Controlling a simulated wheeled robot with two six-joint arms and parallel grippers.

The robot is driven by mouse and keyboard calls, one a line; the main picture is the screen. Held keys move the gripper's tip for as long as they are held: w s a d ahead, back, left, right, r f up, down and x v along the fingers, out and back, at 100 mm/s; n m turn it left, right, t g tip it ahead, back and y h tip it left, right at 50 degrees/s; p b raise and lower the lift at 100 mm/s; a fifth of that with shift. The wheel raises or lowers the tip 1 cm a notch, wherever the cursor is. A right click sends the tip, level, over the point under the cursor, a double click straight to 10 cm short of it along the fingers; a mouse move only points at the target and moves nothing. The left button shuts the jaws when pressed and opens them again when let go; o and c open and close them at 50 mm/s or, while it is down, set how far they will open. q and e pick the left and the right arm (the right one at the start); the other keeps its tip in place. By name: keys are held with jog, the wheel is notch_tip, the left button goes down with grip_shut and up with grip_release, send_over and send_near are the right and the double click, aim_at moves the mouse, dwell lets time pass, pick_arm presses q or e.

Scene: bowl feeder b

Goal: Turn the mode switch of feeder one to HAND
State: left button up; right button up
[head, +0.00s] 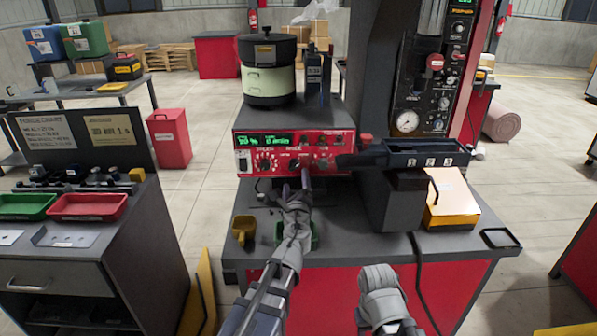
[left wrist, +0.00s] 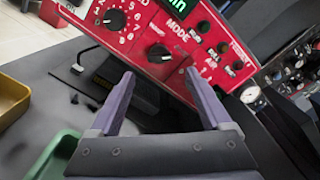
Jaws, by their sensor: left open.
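The red control box of the feeder (head: 340,140) stands on the dark bench under the bowl (head: 267,82). Its front has a lit green display and black knobs. The mode switch is the black knob (left wrist: 158,52) below the word MODE in the left wrist view; which way it points is too small to tell. My left gripper (head: 296,182) is open and empty in front of the box. In the left wrist view its fingertips (left wrist: 160,74) are spread below the mode knob, apparently apart from it. A grey part of my right arm shows at the bottom; its fingers are not visible.
A dark chute (head: 425,158) juts out to the right of the box. A yellow bin (head: 243,229) and a green tray (left wrist: 52,158) lie on the bench below my left gripper. An orange-and-white box (head: 452,205) stands at the right.

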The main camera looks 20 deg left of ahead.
aim_at(295, 168)
pick_arm(q)
jog(key=x, duration=0.7)
jog(key=shift+w+f, duration=0.1)
jog(key=shift+c, duration=0.4)
grip_shut()
